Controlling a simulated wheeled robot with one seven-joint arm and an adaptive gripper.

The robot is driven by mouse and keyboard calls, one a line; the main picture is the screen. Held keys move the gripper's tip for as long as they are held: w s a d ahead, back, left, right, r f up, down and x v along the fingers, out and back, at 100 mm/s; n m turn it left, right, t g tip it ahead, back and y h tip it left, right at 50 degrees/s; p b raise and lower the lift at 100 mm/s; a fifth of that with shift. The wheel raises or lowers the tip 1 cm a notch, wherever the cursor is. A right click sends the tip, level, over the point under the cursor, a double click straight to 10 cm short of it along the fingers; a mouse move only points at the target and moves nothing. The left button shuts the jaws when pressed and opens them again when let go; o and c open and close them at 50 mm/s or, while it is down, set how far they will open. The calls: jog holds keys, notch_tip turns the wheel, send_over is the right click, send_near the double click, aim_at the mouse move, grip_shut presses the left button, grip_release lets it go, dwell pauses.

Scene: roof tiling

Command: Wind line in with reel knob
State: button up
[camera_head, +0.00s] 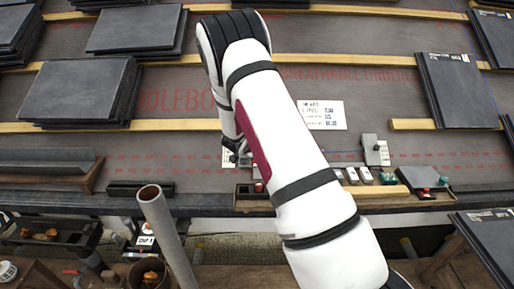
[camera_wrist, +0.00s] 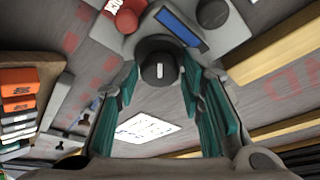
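My gripper (camera_wrist: 159,82) shows in the wrist view with its two teal fingers spread apart. A round black knob (camera_wrist: 159,66) with a white mark lies between the fingertips, with a narrow gap seeming to remain on each side; contact is hard to judge. The knob sits on a grey device (camera_wrist: 110,38) with a red knob (camera_wrist: 128,17), a blue display (camera_wrist: 179,26) and a second dark knob (camera_wrist: 212,13). No line can be made out on it. In the head view my arm hides most of the gripper and the device.
Dark tile stacks (camera_head: 80,90) lie on wooden battens (camera_head: 330,61) across the grey roof, with another stack (camera_head: 455,90) at right. A printed card (camera_head: 322,115) lies right of my arm. A grey pipe (camera_head: 166,235) stands at front left. Orange boxes (camera_wrist: 18,82) show in the wrist view.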

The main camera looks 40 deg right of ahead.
jog(key=shift+o, duration=0.6)
jog(key=shift+a+r, duration=0.15)
jog(key=v, duration=1.1)
jog(key=shift+s+a, duration=0.15)
jog(key=shift+s, duration=0.15)
jog(key=shift+r, duration=0.1)
